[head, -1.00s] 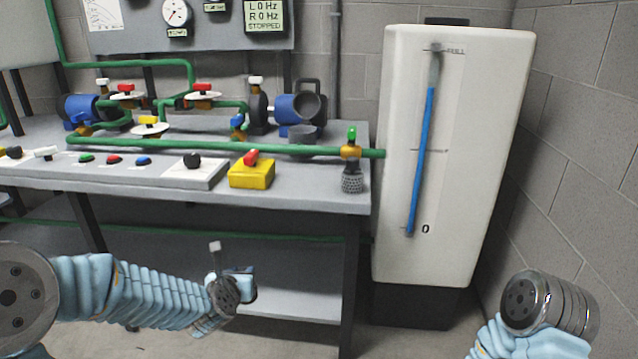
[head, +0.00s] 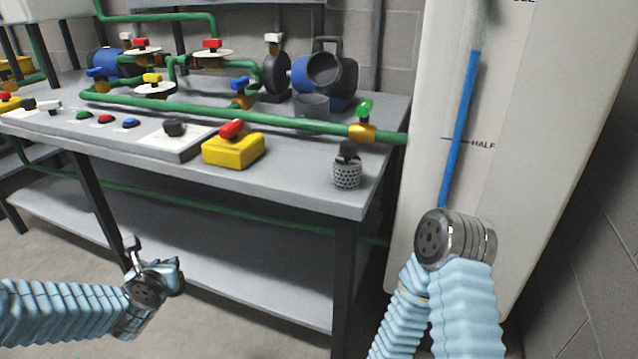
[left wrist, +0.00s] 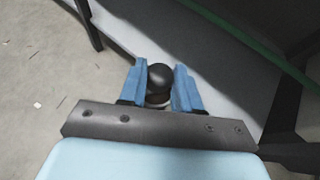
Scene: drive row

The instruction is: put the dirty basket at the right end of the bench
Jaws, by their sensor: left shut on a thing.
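My left gripper (head: 168,276) is low at the left in the head view, in front of the bench and well below its top. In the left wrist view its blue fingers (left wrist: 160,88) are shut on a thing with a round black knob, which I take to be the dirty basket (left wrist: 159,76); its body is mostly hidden. Another basket, grey mesh with a black knob (head: 347,172), stands upright on the right end of the bench (head: 290,188). My right gripper is out of view; only part of that arm shows.
A yellow box with a red handle (head: 233,150) stands left of the mesh basket. A green pipe (head: 280,122) with a green-handled valve (head: 363,124) runs behind it. A tall white tank (head: 425,165) is right of the bench. A lower shelf (head: 230,260) is bare.

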